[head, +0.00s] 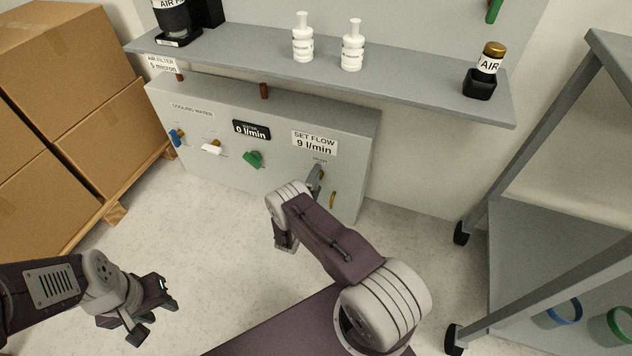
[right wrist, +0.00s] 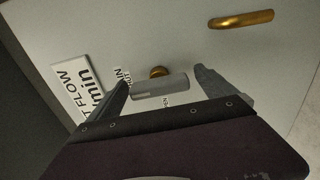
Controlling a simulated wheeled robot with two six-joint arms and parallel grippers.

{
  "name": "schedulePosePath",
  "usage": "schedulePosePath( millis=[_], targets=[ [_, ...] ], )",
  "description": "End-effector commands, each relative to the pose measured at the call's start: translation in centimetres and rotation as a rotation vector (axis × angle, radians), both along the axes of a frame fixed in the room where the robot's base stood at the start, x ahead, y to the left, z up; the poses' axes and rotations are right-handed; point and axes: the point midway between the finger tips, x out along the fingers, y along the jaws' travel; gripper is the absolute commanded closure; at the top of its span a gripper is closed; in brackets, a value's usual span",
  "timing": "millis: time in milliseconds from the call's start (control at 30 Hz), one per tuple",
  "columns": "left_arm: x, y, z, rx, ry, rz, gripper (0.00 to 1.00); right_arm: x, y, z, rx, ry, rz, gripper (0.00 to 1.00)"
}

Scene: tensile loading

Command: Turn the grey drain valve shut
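The grey drain valve handle (right wrist: 160,88) sits on its brass stem in the right wrist view, on the panel near a small printed label. In the head view the drain valve area, at the panel's right end, is partly covered by my right wrist. My right gripper (right wrist: 161,79) is open, with one finger near each end of the handle and gaps visible between. I cannot tell how far the fingertips are from the panel. My left gripper (head: 156,308) is open and empty, low at the left, away from the panel.
The panel (head: 345,125) also carries a blue valve (head: 175,137), a white valve (head: 211,149) and a green valve (head: 253,159). A brass pipe (right wrist: 241,20) is close to the right gripper. A shelf (head: 400,85) with bottles overhangs the panel. Boxes stand left, a cart right.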

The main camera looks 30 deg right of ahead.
Motion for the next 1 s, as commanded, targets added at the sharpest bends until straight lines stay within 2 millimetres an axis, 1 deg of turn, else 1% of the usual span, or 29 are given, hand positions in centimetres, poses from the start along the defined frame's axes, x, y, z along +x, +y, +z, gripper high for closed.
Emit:
schedulePosePath(
  millis=[167,267,367,500,600,700,800,1000],
  targets=[
    [0.0,0.0,0.0,0.000,0.000,0.000,0.64,0.0,0.0,0.1,0.000,-0.001,-0.001,0.05],
    [0.0,0.0,0.4,0.000,0.000,0.000,0.64,-0.2,0.3,0.3,-0.001,-0.001,0.000,0.05],
    [0.0,0.0,1.7,0.000,0.000,0.000,0.64,-1.3,1.6,0.6,-0.002,0.002,0.003,0.05],
    [0.0,0.0,3.4,0.000,0.000,0.000,0.64,-3.4,4.2,0.7,-0.002,0.001,0.006,0.05],
    [0.0,0.0,4.2,0.000,0.000,0.000,0.64,-4.7,5.6,0.5,-0.002,0.001,0.005,0.05],
    [0.0,0.0,4.5,0.000,0.000,0.000,0.64,-5.5,6.5,0.3,-0.001,-0.001,0.002,0.05],
    [0.0,0.0,4.6,0.000,0.000,0.000,0.64,-5.9,6.9,0.1,-0.001,-0.001,0.000,0.05],
    [0.0,0.0,4.5,0.000,0.000,0.000,0.64,-5.9,6.9,0.0,0.000,-0.001,-0.001,0.05]
  ],
)
